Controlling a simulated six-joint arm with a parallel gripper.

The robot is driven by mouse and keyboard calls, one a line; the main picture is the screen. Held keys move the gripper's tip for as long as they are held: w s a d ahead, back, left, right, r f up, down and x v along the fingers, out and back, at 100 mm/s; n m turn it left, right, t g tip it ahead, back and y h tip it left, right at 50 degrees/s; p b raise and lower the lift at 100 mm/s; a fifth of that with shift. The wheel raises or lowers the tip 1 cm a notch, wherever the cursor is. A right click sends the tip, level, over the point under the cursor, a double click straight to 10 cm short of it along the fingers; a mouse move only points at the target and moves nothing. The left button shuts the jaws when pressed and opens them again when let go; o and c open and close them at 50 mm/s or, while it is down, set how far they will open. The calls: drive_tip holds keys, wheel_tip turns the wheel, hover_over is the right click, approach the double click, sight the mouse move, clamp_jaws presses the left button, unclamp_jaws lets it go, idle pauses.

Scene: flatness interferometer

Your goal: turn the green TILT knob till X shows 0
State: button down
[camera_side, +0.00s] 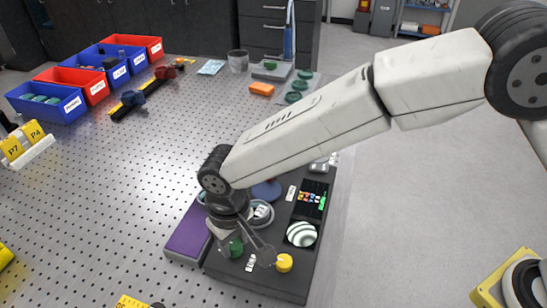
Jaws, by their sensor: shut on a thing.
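The green TILT knob (235,249) sits at the front left of the dark instrument base (270,281). My gripper (244,245) reaches down from above and is shut on the green knob, with its fingers hiding part of it. A yellow knob (284,263) stands just to the right. A black display (311,200) on the base shows small coloured lines, too small for me to read the X value. A round view (301,234) below the display shows curved black and white fringes.
A purple block (188,236) lies along the base's left side. Blue bins (50,104) and red bins stand at the back left. An orange block (261,89) and green discs (293,97) lie farther back. The perforated table (150,160) is mostly clear at middle left.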

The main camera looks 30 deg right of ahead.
sight(234, 243)
drive_tip(key=shift+n, duration=2.5)
drive_tip(key=shift+c, duration=1.5)
unclamp_jaws()
drive_tip(key=shift+r, duration=3.9)
